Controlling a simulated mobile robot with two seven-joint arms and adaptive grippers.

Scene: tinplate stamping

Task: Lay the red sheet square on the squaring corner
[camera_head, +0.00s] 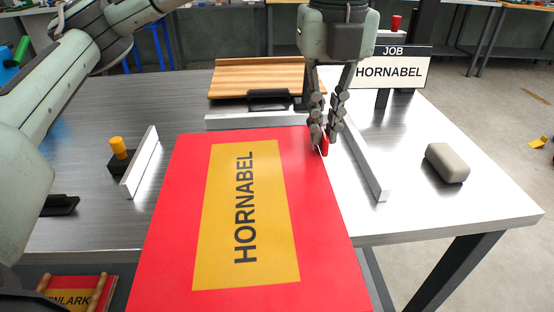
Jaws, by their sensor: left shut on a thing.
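The red sheet (170,250) has a yellow panel lettered HORNABEL and lies in the front middle, its near end cut off by the picture edge. My left gripper (323,145) comes down over the sheet's far right corner and is shut on its edge, where a bit of red shows between the fingers. The squaring corner has a pale back rail (222,122) and a right rail (364,168). The sheet's far edge lies just in front of the back rail; I cannot tell if they touch. A gap shows between the sheet and the right rail. My right gripper is not seen.
A wooden board (240,80) lies behind. A grey rounded block (447,163) and the JOB HORNABEL sign (390,72) are right. A rack (103,292) holds another sheet at lower left.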

